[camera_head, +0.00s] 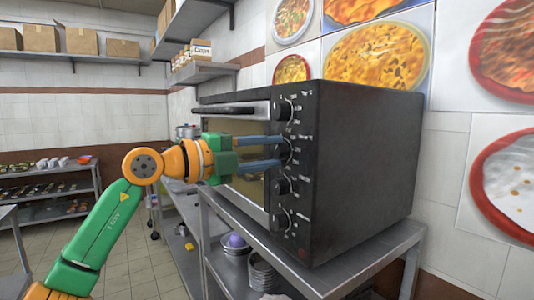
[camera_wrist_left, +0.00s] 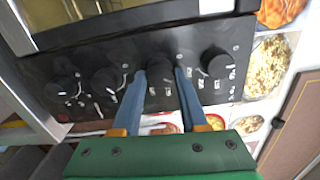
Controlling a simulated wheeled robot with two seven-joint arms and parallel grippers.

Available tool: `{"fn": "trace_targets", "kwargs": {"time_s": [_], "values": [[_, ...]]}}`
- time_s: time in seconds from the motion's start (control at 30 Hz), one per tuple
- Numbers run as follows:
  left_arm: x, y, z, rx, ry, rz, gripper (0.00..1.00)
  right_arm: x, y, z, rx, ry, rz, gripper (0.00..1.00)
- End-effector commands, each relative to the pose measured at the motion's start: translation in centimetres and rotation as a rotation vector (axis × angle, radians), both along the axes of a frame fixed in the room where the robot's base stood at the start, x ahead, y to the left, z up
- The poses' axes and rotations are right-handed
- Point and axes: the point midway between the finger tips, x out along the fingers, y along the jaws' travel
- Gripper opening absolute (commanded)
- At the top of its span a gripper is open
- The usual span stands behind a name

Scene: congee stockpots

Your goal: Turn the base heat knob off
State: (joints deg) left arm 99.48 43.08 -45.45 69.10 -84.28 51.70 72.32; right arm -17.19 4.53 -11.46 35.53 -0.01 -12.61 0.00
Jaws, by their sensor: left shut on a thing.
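A black oven (camera_head: 365,160) stands on a metal table, with a column of several round dark knobs on its control panel. My left gripper (camera_head: 282,151) reaches in from the left with its two blue fingers around the second knob from the top (camera_head: 291,150). In the left wrist view the fingers (camera_wrist_left: 160,78) lie on both sides of this knob (camera_wrist_left: 160,92) and are shut on it. The top knob (camera_head: 283,109) and the two lower knobs (camera_head: 283,185) are free. The labels are too small to read, so I cannot tell which knob is base heat. My right gripper is not in view.
The metal table (camera_head: 385,258) holds the oven, with bowls (camera_head: 236,244) on the shelf below. A wall shelf (camera_head: 205,72) with boxes hangs behind the oven. A rack (camera_head: 50,190) stands at the far left. The floor at left is clear.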

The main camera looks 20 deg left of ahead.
Motion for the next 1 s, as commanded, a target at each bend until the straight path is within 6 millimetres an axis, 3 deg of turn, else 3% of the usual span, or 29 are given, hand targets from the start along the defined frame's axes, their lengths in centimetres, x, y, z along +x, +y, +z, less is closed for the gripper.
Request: {"fn": "trace_targets", "kwargs": {"time_s": [0.5, 1.0], "values": [[-0.02, -0.01, 0.16, -0.343, 0.264, -0.001, 0.00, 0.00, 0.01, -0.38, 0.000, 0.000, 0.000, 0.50], [-0.01, 0.03, 0.26, -0.485, 0.373, -0.002, 0.00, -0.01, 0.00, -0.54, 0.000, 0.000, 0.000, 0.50]]}}
